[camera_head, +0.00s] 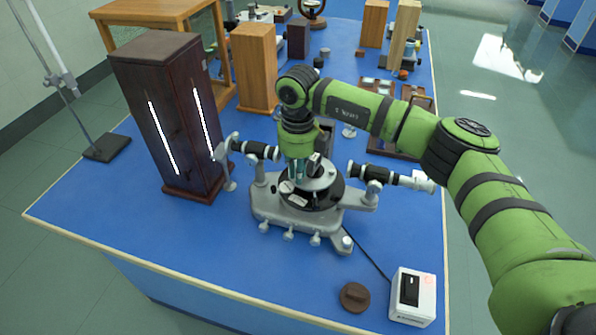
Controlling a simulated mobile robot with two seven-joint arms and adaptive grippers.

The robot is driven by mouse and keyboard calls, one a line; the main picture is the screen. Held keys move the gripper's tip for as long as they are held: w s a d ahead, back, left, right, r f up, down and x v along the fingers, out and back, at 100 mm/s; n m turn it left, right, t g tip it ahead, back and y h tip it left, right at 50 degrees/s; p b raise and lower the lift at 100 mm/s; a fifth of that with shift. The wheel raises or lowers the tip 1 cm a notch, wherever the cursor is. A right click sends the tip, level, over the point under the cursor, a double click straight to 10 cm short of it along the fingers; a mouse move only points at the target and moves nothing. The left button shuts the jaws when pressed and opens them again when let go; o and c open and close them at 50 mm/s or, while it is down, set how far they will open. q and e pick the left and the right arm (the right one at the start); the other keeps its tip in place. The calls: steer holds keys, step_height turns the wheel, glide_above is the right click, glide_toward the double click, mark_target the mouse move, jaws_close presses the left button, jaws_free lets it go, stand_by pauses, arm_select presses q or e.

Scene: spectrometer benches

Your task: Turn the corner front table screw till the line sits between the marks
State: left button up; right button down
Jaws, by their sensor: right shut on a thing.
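The spectrometer (265,208) stands on the blue bench, a grey base with a black round plate and a small pale table (318,181) at its centre. My right gripper (302,172) points down over the left part of this table and is shut on a small table screw there. The fingers hide most of the screw, and I cannot make out which corner it is. A white box (413,297) with a dark upright window stands at the front right; its line and marks are too small to read. My left gripper is out of view.
A tall dark lamp housing (165,120) with bright slits stands left of the spectrometer. The telescope (392,177) juts out right, the collimator (253,149) left. A brown knob-like piece (354,297) lies by the white box. Wooden blocks (254,68) stand behind. The front left bench is clear.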

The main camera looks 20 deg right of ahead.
stand_by(0.3)
steer(key=c, duration=1.3)
jaws_free()
steer(key=shift+r, duration=0.15)
step_height(320, 180, up, 12)
steer(key=shift+f, duration=0.1)
